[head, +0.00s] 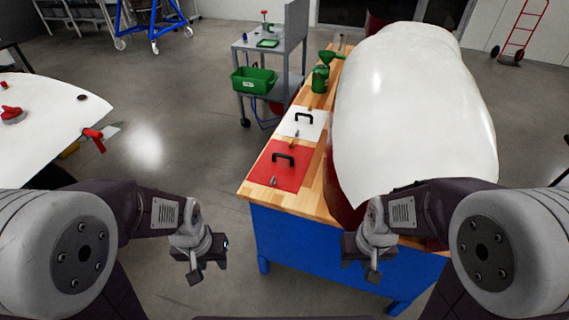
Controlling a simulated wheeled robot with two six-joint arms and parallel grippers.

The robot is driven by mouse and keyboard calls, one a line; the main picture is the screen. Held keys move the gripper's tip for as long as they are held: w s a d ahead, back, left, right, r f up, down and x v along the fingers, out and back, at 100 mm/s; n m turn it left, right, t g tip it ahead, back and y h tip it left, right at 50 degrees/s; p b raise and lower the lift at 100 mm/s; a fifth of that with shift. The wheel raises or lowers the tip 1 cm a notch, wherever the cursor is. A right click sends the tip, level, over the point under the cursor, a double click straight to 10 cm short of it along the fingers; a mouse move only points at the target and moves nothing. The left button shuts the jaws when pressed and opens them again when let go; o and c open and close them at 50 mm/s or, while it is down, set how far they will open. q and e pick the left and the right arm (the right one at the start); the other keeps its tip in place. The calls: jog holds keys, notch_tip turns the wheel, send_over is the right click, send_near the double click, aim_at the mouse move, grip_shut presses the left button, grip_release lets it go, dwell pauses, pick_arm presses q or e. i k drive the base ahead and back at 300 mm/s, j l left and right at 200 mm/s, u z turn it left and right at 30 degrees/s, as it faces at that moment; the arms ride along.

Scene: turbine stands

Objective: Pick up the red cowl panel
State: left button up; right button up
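The red cowl panel (268,174) lies flat on the near left part of the wooden bench top, with a black handle standing up from it. My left gripper (196,268) is in front of the bench to the left, low and apart from the panel. My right gripper (370,268) is in front of the bench's near side, to the right of the panel and apart from it. Neither gripper touches the panel. Both gripper tips are small and dark, so their opening is unclear.
A white panel (309,122) with a black handle lies just behind the red one. A large white cowl (415,100) covers the bench's right side. Green cans (320,80) stand farther back. A grey cart (270,47) and a white-topped table (45,115) stand left, with open floor between.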

aim_at(289, 166)
jog(key=i+j+z, duration=0.25)
jog(key=j+z, duration=0.25)
jog(key=i+j+z, duration=0.2)
jog(key=j+z, duration=0.25)
jog(key=i+j+z, duration=0.15)
jog(key=j+z, duration=1.3)
jog(key=k+j+z, duration=0.25)
jog(key=j+z, duration=0.25)
